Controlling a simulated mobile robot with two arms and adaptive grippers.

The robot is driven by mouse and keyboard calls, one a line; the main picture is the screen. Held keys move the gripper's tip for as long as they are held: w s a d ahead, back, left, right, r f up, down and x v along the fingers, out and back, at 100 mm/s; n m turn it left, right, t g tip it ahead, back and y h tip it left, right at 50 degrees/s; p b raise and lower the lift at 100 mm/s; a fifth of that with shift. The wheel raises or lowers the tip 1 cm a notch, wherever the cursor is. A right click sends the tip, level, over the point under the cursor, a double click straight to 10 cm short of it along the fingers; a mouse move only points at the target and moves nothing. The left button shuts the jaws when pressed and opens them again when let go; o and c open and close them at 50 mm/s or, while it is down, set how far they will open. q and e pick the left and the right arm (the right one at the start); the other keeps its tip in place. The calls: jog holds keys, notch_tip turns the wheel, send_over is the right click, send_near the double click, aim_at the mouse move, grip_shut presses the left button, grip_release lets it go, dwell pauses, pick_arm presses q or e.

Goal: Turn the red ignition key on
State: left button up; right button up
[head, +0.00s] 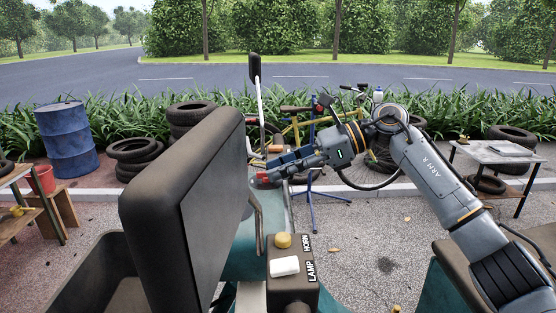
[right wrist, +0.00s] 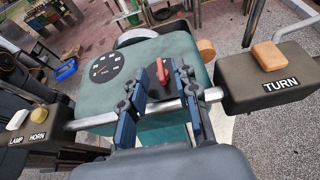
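The red ignition key (right wrist: 162,73) stands on a dark plate on the green dashboard (right wrist: 190,48), right of a round dark gauge (right wrist: 105,69) in the right wrist view. My right gripper (right wrist: 159,75) points at it with its blue-padded fingers apart, one on each side of the key. Small gaps seem to show between fingers and key. In the head view the right gripper (head: 268,174) reaches in from the right, and a bit of red shows at its fingertips; the key is mostly hidden there. My left gripper is not in view.
A handlebar (right wrist: 95,121) crosses below the key, with a LAMP/HORN box (head: 292,263) and a TURN box (right wrist: 275,80) on its ends. A large dark padded panel (head: 180,200) stands left of the gripper. A thin mirror stalk (head: 259,100) rises close by.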

jog(key=shift+a+f, duration=0.1)
jog(key=shift+a, duration=0.15)
jog(key=shift+a+f, duration=0.1)
jog(key=shift+c, duration=0.4)
jog(key=c, duration=0.4)
grip_shut()
